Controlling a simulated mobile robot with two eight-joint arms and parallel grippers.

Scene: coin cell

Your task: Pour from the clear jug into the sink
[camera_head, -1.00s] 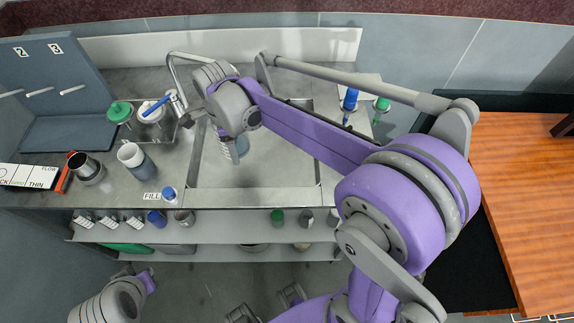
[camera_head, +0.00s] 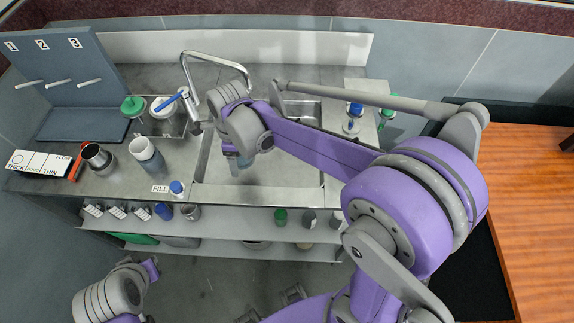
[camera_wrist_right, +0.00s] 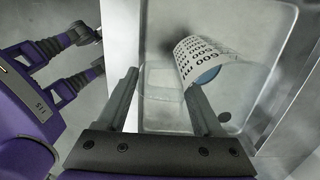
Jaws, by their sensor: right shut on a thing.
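The clear jug (camera_wrist_right: 158,108) is held between the two fingers of my right gripper (camera_wrist_right: 165,100) in the right wrist view. It has printed volume marks and a blue patch, which may be liquid. It is over the steel sink (camera_wrist_right: 268,25); I cannot tell its exact tilt. In the head view a small part of the jug (camera_head: 245,160) shows below my right wrist, above the sink (camera_head: 275,197), and my arm hides the rest. My left gripper (camera_head: 152,269) is low at the bottom left, away from the counter; its fingers are not clear.
The tap (camera_head: 192,105) stands left of my right wrist. Blue- and green-capped bottles (camera_head: 353,118) stand right of the sink.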

